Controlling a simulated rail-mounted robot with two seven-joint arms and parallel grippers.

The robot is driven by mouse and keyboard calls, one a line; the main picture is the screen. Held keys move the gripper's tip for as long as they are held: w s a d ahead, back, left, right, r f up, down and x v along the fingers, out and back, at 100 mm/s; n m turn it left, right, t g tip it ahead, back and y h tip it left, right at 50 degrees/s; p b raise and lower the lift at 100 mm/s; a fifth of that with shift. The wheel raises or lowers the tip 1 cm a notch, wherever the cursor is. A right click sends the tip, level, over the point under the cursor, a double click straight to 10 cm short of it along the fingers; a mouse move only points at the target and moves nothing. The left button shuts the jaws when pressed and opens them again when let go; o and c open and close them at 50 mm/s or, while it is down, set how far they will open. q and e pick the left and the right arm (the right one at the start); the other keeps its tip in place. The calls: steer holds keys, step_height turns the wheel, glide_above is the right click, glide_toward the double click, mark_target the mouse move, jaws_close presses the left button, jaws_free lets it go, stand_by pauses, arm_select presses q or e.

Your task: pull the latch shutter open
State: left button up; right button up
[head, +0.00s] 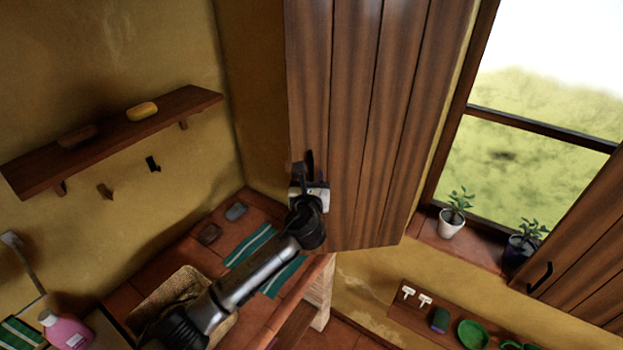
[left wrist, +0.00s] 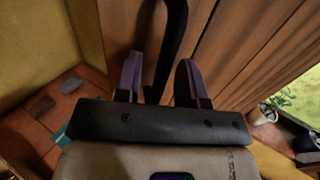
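The wooden plank shutter (head: 375,130) on the left of the window stands swung out from the wall. Its dark curved handle (head: 310,162) is near its lower left edge and also shows in the left wrist view (left wrist: 178,30). My left gripper (head: 307,180) is at the handle. In the left wrist view its two fingers (left wrist: 160,75) are apart, with the handle running between them. A gap shows beside the handle, so the fingers do not look closed on it. My right gripper is not in view.
A second shutter (head: 590,255) with a black handle (head: 540,277) is at the right. Potted plants (head: 452,222) stand on the sill. A wall shelf (head: 110,135) is at the left.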

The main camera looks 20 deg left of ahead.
arm_select(q)
steer(key=shift+c, duration=0.3)
jaws_close()
stand_by(0.3)
